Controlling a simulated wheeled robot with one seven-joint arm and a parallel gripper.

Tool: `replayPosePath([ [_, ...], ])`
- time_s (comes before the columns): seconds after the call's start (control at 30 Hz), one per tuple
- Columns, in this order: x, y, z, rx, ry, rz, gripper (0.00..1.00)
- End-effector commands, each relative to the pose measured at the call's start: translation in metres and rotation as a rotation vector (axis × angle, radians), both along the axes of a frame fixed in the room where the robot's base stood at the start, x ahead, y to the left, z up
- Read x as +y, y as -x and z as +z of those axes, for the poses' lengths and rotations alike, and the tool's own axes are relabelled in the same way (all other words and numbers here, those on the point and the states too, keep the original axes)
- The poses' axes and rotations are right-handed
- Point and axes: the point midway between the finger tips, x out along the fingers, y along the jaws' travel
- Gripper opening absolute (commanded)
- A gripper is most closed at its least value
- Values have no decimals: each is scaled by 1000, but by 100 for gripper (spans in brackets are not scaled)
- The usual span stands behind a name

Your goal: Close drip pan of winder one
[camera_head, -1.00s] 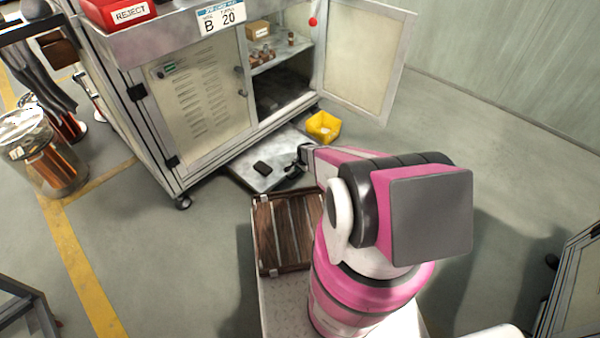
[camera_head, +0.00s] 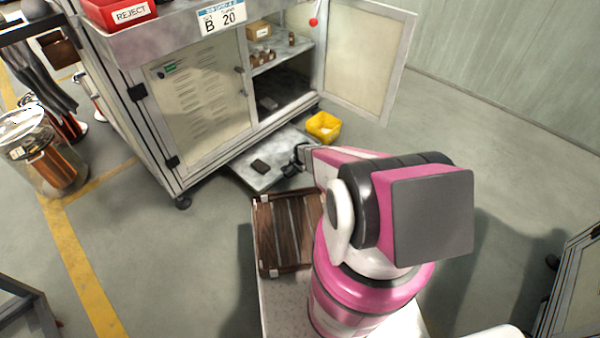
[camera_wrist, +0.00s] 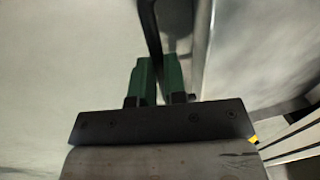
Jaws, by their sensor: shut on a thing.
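The drip pan (camera_head: 262,178) is a flat grey metal tray. It sticks out from under the winder cabinet (camera_head: 200,95) near the floor, with a small dark object (camera_head: 260,166) lying on it. My gripper (camera_head: 298,156) is at the pan's outer edge, partly hidden by my pink arm. In the wrist view, the green fingers (camera_wrist: 157,80) are closed on a dark bar, the pan handle (camera_wrist: 150,38). A metal wall of the pan (camera_wrist: 203,40) runs just to the right of the fingers. The pan's inner end is hidden under the cabinet.
A yellow bin (camera_head: 323,127) stands on the floor right of the pan. The cabinet's right door (camera_head: 368,55) hangs open above it. A brown slatted crate (camera_head: 288,250) sits by my arm. A clear drum (camera_head: 45,160) stands at left. Open floor lies at right.

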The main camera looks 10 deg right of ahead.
Motion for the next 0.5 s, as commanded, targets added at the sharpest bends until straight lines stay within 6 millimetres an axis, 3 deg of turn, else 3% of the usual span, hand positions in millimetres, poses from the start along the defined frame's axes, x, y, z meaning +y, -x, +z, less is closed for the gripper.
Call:
replayPosePath([
  [0.5, 78, -110, -2, -2, 0, 1, 0],
])
